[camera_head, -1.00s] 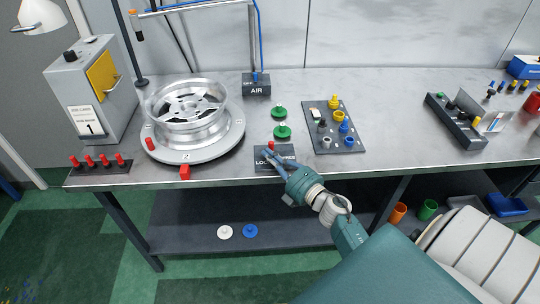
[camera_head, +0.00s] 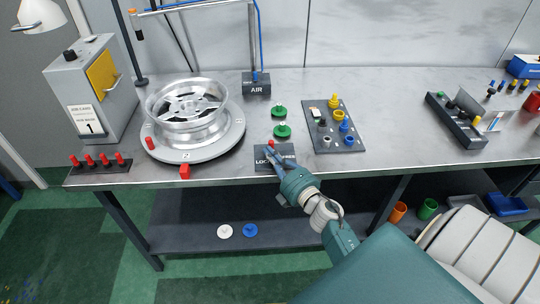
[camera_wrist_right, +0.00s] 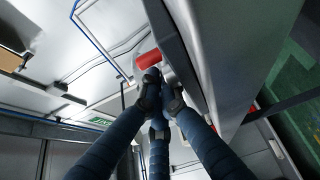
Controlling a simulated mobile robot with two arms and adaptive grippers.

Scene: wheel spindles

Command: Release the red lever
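The red lever (camera_head: 271,142) stands on the dark lock box (camera_head: 262,163) at the table's front edge. The fingers of my right gripper (camera_head: 271,152) reach up to it from the lower right and partly cover the box's label. In the right wrist view the lever's red end (camera_wrist_right: 149,60) shows just beyond the fingertips of my right gripper (camera_wrist_right: 160,88). The fingertips are close together at the lever's lower part. Whether they grip it or only stand beside it is hidden. My left gripper is not in view.
A silver wheel (camera_head: 187,112) lies on a round turntable (camera_head: 215,146) to the left. Two green knobbed pieces (camera_head: 281,131) stand behind the lock box. A tray of coloured parts (camera_head: 335,136) is to the right. The table between the trays is clear.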

